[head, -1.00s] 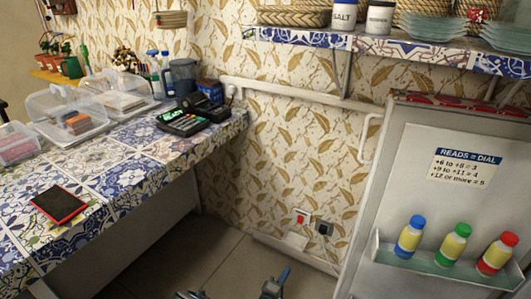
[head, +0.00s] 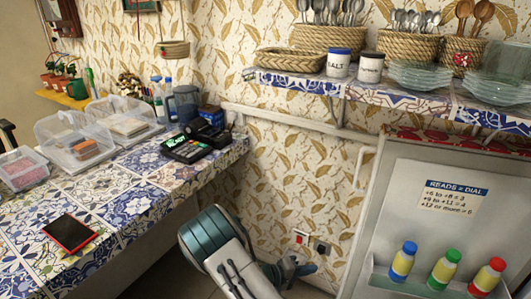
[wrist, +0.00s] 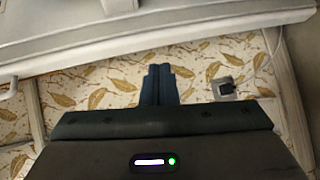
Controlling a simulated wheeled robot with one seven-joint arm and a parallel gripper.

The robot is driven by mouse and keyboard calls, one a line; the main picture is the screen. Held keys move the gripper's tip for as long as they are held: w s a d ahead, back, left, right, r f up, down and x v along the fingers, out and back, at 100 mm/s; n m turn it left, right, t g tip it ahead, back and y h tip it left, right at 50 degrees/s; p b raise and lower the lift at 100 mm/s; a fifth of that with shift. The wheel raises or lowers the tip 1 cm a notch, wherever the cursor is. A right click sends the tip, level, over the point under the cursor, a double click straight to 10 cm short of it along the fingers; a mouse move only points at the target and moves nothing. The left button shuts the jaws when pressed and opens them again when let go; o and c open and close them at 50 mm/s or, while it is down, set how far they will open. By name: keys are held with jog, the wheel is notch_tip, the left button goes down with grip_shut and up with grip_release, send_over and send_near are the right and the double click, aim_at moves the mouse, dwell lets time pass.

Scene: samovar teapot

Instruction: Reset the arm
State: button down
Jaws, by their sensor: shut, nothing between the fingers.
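My gripper (head: 290,268) shows low in the middle of the head view, at the end of my raised arm, in front of the patterned wall between the tiled counter and the white cabinet. In the wrist view my gripper (wrist: 159,70) has its two dark fingers together, with nothing between them. It points at the leaf-patterned wall (wrist: 105,85), with a wall socket (wrist: 224,87) to the right of the fingers. The fingers look apart from the wall, though the exact gap cannot be told.
The tiled counter (head: 130,208) at left holds a red-edged tablet (head: 70,232), clear boxes (head: 75,145) and a card terminal (head: 188,148). A tiled shelf (head: 400,101) with jars and plates is above right. The white cabinet (head: 395,215) has a rack of capped bottles (head: 445,267).

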jog(key=s+r+m+y+p, duration=0.1)
jog(key=s+r+y+p, duration=0.3)
jog(key=r, duration=1.2)
jog(key=s+r+m+g+y+p, duration=0.1)
jog(key=s+r+y+p, duration=0.4)
jog(key=s+r+p, duration=0.3)
jog(key=s+d+r+m+g+y+p, duration=0.1)
jog(key=s+r+y+p, duration=0.4)
jog(key=r, duration=1.8)
jog(key=s+p, duration=0.1)
jog(key=s, duration=0.4)
jog(key=shift+s+r+m, duration=0.35)
jog(key=shift+s+m, duration=0.05)
